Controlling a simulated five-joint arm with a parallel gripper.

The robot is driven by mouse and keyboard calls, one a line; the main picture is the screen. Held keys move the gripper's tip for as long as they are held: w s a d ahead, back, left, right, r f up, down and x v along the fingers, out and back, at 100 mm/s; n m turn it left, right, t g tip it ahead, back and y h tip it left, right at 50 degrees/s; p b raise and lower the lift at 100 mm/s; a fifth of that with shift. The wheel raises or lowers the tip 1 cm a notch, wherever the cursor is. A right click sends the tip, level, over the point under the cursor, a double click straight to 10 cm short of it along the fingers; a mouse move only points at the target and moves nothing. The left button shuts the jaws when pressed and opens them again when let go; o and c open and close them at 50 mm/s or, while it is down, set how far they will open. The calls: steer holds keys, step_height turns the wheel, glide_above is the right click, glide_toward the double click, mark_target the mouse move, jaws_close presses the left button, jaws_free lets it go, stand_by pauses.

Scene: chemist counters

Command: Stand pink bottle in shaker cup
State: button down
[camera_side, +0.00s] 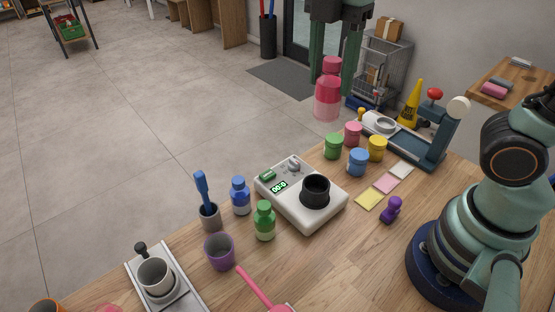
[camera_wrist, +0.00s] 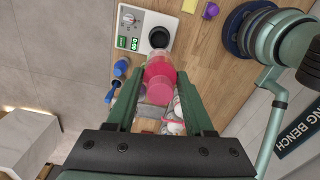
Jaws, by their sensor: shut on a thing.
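The pink bottle (camera_side: 328,98) is held upright, high above the far side of the counter. My gripper (camera_side: 334,75) is shut on it around its upper part. In the wrist view, the bottle (camera_wrist: 160,73) lies between the two green fingers of my gripper (camera_wrist: 157,88). The shaker is a white box with a lit display, and its black shaker cup (camera_side: 315,190) is empty as far as I can see. In the side view the bottle is well above the cup; the cup (camera_wrist: 160,38) also shows beyond the bottle in the wrist view.
Blue (camera_side: 240,196) and green (camera_side: 264,221) bottles stand left of the shaker. A purple cup (camera_side: 219,252) and a holder with a blue brush (camera_side: 203,190) are nearby. Several coloured jars (camera_side: 358,162) stand behind the shaker. A purple stamp (camera_side: 391,210) is at right.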

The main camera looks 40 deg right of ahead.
step_height(320, 180, down, 19)
stand_by(0.5)
steer(key=shift+f, duration=0.35)
steer(key=shift+c, duration=1.4)
jaws_free()
